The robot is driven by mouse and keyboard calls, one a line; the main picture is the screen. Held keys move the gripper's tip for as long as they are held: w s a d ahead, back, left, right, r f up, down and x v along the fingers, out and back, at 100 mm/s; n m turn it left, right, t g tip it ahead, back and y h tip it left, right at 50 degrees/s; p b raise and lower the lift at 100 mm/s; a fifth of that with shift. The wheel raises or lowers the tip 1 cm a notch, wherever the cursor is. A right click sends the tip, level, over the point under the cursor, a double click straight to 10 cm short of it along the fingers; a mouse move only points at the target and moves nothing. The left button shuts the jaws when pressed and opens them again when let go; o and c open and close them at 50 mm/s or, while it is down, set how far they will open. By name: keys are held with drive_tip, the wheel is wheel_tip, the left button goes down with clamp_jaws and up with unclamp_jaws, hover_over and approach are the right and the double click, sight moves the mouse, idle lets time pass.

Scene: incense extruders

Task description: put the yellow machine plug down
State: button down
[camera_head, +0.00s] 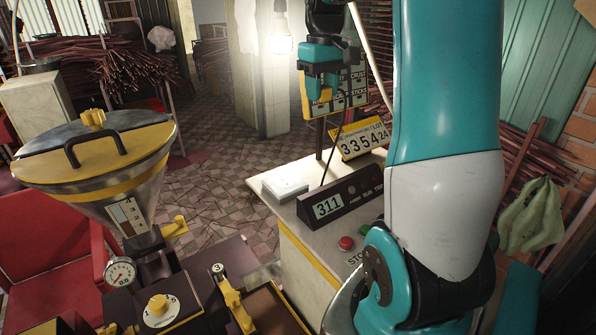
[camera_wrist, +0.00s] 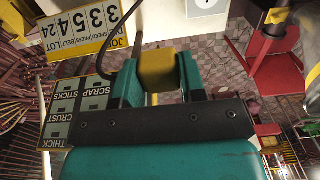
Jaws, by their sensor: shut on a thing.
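My gripper (camera_head: 321,82) is shut on the yellow machine plug (camera_head: 326,95) and holds it in the air above the far end of the counter (camera_head: 262,188). In the wrist view the plug (camera_wrist: 158,68) is a yellow block between the teal fingers. A dark cord (camera_head: 334,152) hangs from the plug area down towards the counter. It also curves past the plug in the wrist view (camera_wrist: 108,48).
A yellow-framed labelled board (camera_head: 355,86) stands behind my gripper. A hopper machine (camera_head: 97,165) stands left.

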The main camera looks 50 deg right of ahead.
sight(315, 179)
drive_tip(key=shift+w, duration=0.3)
drive_tip(key=shift+w+f, duration=0.15)
drive_tip(key=shift+f, duration=0.25)
wheel_tip(315, 179, down, 19)
drive_tip(key=p, duration=0.3)
drive_tip(key=shift+f, duration=0.1)
drive_tip(key=shift+f, duration=0.1)
drive_tip(key=shift+f, duration=0.5)
drive_tip(key=c, duration=0.7)
unclamp_jaws()
